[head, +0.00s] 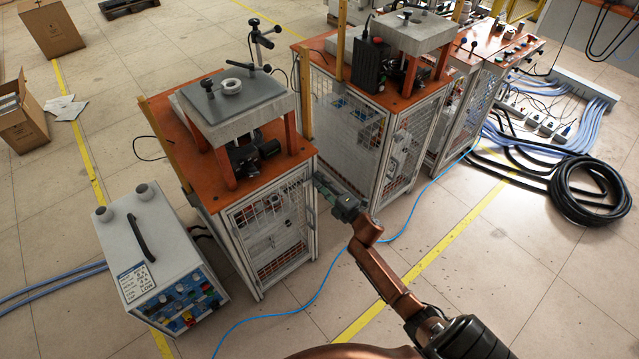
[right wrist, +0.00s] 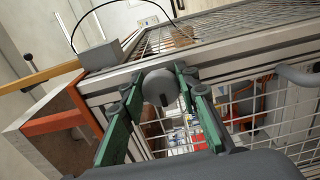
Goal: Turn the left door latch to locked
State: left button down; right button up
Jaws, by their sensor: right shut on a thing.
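The left cabinet (head: 268,228) has mesh doors in grey frames under an orange top. My right gripper (head: 320,182) is at the upper right edge of this cabinet. In the right wrist view, a grey rounded latch (right wrist: 160,88) on the metal frame sits between the green fingers of the right gripper, which is shut on it. In the head view the latch is hidden by the gripper. Whether the latch stands at locked or unlocked cannot be told. My left gripper is not in view.
A white power unit (head: 150,245) stands at left. A blue cable (head: 320,285) crosses the floor, and a black hose coil (head: 590,190) lies at right. Open floor lies in front.

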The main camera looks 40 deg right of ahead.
jog(key=o, duration=1.1)
jog(key=shift+s, duration=0.1)
jog(key=s+d, duration=0.1)
jog(key=s, duration=1)
jog(key=shift+s, duration=0.4)
jog(key=shift+f, duration=0.15)
